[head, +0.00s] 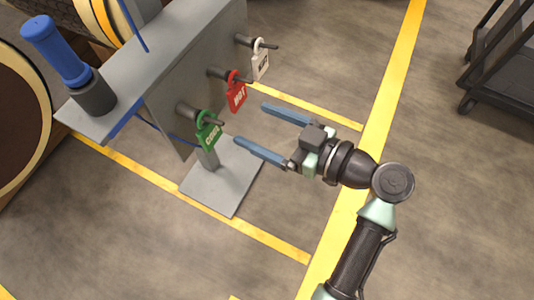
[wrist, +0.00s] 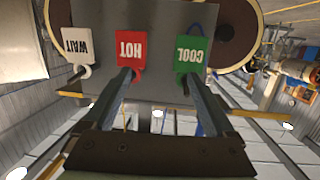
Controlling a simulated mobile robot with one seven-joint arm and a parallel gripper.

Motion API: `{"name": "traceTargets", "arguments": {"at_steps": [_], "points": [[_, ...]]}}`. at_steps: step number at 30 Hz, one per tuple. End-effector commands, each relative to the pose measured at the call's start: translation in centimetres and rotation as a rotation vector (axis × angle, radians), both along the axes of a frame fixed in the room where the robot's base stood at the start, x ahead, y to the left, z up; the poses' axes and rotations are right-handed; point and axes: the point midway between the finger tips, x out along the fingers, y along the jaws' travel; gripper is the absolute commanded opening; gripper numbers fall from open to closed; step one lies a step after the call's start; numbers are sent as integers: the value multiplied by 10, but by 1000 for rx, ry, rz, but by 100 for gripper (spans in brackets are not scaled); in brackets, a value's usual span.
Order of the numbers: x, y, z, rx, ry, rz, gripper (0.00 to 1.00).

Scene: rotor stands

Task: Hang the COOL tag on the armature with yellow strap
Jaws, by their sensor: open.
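The green COOL tag (head: 209,132) hangs by its ring on the nearest peg of the grey rack; the wrist view shows the tag (wrist: 192,54) upside down at right. My gripper (head: 251,124) is open and empty, its blue fingers pointing at the rack, apart from the tags. In the wrist view my gripper (wrist: 157,76) has one finger near the COOL tag's lower picture edge and the other near the HOT tag. A yellow strap (head: 104,20) wraps a cylindrical armature at the upper left, partly cut off by the frame and hidden behind the rack.
The red HOT tag (head: 237,95) and white WAIT tag (head: 261,64) hang on the other pegs. A blue-handled tool (head: 55,50) stands in a dark cup on the rack's shelf (head: 135,70). Another large drum (head: 20,120) is at left. A dark cart (head: 500,60) stands at right; floor between is clear.

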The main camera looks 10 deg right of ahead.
Motion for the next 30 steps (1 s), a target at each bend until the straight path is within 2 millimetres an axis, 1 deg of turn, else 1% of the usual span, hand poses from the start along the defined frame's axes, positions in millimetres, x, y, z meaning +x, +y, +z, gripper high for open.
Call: {"name": "traceTargets", "arguments": {"at_steps": [1,3,6,9,14,24,30], "points": [[-14,-1,-17,40,-17,29,90],[-30,-1,-24,82,-57,65,90],[-43,0,-29,119,-100,93,90],[-47,2,-29,132,-121,104,90],[-40,14,-27,133,-123,109,90],[-10,54,-30,131,-123,110,90],[3,71,-29,131,-123,107,90]]}}
